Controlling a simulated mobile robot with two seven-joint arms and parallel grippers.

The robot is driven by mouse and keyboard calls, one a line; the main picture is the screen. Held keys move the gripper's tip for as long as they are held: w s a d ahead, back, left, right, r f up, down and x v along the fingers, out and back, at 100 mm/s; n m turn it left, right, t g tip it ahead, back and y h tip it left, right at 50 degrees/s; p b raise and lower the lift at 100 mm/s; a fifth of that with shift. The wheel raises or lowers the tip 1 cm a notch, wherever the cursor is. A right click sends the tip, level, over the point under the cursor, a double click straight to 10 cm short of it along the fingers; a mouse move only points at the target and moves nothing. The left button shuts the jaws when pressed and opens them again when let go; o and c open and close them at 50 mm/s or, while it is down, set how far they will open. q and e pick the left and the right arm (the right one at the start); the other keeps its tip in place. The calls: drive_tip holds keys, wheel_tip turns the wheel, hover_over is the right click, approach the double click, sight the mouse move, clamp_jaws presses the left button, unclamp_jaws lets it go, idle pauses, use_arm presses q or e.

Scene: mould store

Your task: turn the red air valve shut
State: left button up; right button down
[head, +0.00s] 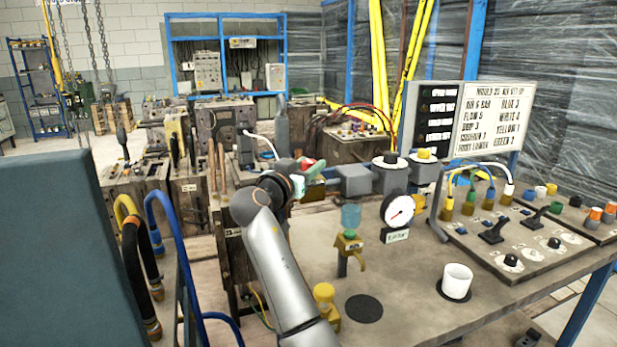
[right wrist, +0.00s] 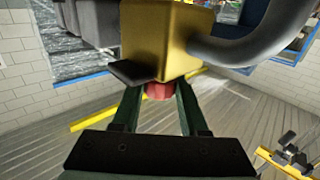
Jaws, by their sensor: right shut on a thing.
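The red air valve shows in the right wrist view as a small red knob (right wrist: 160,90) under a brass-coloured block (right wrist: 165,40), partly hidden by that block. My right gripper (right wrist: 158,98) has its two dark green fingers on either side of the red knob and is shut on it. In the head view my right arm reaches to the back left edge of the bench, where a bit of red (head: 307,161) shows by the gripper (head: 311,171); most of the valve is hidden there. My left gripper is in neither view.
The bench (head: 420,290) holds a pressure gauge (head: 398,210), a blue-topped filter bowl (head: 351,218), a white cup (head: 457,281) and a switch panel (head: 520,235). A lettered board (head: 485,120) stands behind. Blue and black hoses (head: 170,240) hang at left. A grey hose (right wrist: 255,50) curves beside the brass block.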

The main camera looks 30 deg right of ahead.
drive_tip(key=shift+r, duration=0.15)
drive_tip(key=c, duration=0.9)
unclamp_jaws()
drive_tip(key=o, duration=0.5)
drive_tip(key=shift+c, duration=0.2)
drive_tip(key=b+v, duration=0.1)
drive_tip(key=v, duration=1.1)
drive_tip(key=shift+a, duration=0.2)
drive_tip(key=shift+s, duration=0.1)
